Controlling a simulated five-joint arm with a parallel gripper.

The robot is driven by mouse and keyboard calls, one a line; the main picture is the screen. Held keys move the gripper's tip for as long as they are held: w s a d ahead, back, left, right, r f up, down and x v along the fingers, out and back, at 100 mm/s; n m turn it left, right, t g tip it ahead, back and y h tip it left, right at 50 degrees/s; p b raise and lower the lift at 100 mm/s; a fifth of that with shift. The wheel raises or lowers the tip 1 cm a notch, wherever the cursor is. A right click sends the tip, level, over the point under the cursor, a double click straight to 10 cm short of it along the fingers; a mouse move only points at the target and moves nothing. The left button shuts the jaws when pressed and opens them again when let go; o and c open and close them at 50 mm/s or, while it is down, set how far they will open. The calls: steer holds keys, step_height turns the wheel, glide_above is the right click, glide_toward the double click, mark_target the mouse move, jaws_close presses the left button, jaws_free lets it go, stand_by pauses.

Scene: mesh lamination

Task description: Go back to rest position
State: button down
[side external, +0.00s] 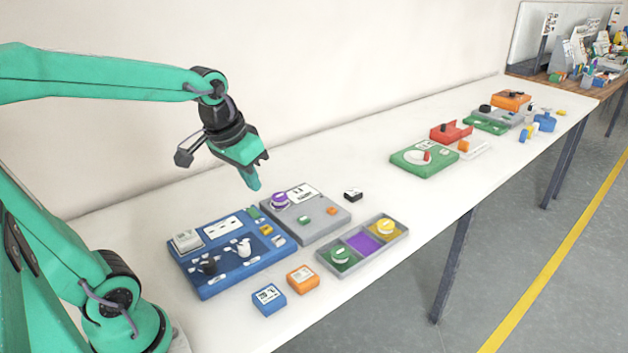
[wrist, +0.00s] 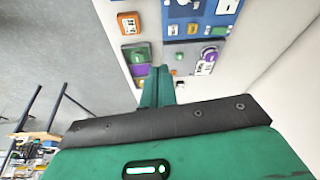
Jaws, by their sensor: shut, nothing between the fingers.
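My gripper (side external: 253,182) is green and shut, with nothing between its fingers. It hangs in the air above the table, over the back edge of the grey panel (side external: 328,222), and touches nothing. In the wrist view the closed fingers (wrist: 157,84) point toward the table. A blue panel (side external: 218,291) lies left of the grey panel, with a white block, a white knob and a black knob on it. A purple round piece (side external: 279,200) sits on the grey panel.
A grey tray (side external: 346,272) with green, purple and yellow compartments lies in front. An orange block (side external: 302,279), a blue block (side external: 268,300) and a small black block (side external: 353,195) are loose on the white table (side external: 400,290). A green panel (side external: 424,161) and other items stand farther right.

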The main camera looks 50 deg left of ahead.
steer(key=s+d+m+t, duration=0.1)
steer(key=s+d+m, duration=0.1)
steer(key=s+d, duration=0.3)
steer(key=shift+s+r+t+h, duration=0.3)
steer(key=shift+s+t, duration=0.1)
steer(key=shift+s, duration=0.5)
